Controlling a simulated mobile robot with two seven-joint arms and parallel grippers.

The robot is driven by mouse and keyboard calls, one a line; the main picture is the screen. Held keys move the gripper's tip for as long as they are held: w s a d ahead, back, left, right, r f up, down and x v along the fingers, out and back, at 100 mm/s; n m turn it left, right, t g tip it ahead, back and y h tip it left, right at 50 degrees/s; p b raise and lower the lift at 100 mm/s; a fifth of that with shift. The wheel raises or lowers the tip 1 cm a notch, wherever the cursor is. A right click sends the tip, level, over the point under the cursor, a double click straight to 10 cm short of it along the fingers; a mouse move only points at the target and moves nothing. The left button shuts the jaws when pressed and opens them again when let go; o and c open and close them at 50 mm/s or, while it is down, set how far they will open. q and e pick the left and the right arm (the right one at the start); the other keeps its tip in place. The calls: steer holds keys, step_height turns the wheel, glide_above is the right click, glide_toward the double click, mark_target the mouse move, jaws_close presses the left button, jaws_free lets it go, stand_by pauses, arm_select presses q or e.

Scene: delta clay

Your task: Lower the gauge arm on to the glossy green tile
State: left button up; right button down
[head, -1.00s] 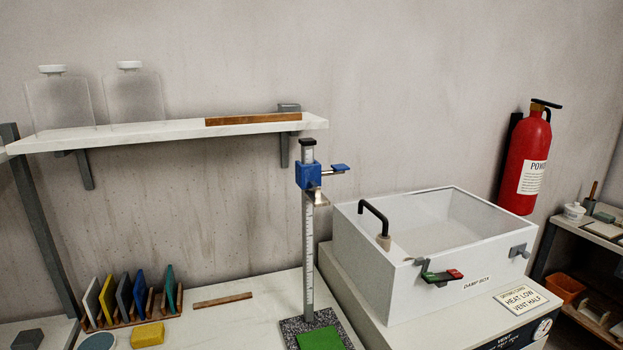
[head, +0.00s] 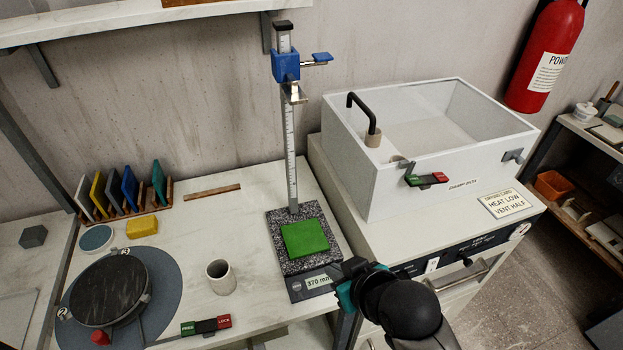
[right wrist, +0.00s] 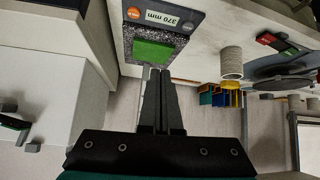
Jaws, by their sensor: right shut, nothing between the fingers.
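The height gauge's upright scale (head: 291,150) stands on a speckled granite base (head: 280,258). Its blue slider (head: 286,66) sits near the top of the scale, with a blue knob on the right and a metal arm (head: 294,94) below it, well above the tile. The glossy green tile (head: 305,238) lies flat on the base and also shows in the right wrist view (right wrist: 152,52). My right gripper (head: 346,268) is at the base's front right corner, low and away from the slider. Its fingers (right wrist: 160,72) are shut and empty. My left gripper is not in view.
The white damp box (head: 400,195) stands on a cabinet right of the gauge. A cup (head: 221,277), a turntable (head: 108,290) and a rack of coloured tiles (head: 120,205) are to the left. A shelf (head: 110,22) overhangs the back left. Bare worktop lies left of the base.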

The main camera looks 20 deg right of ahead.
steer(key=w+r+t+y, duration=0.1)
steer(key=w+r+t, duration=0.7)
steer(key=w+r, duration=0.4)
step_height(320, 180, up, 15)
steer(key=w+d+m+t+h, duration=0.2)
steer(key=d+t, duration=0.1)
steer(key=t, duration=0.4)
steer(key=p+x, duration=0.2)
steer(key=x, duration=0.8)
steer(key=shift+w+a+f, duration=0.15)
steer(key=shift+f, duration=0.8)
steer(key=shift+w+a+f, duration=0.15)
steer(key=shift+f, duration=0.8)
step_height(320, 180, down, 25)
steer(key=b, duration=1.7)
steer(key=shift+b, duration=0.4)
steer(key=shift+r, duration=0.15)
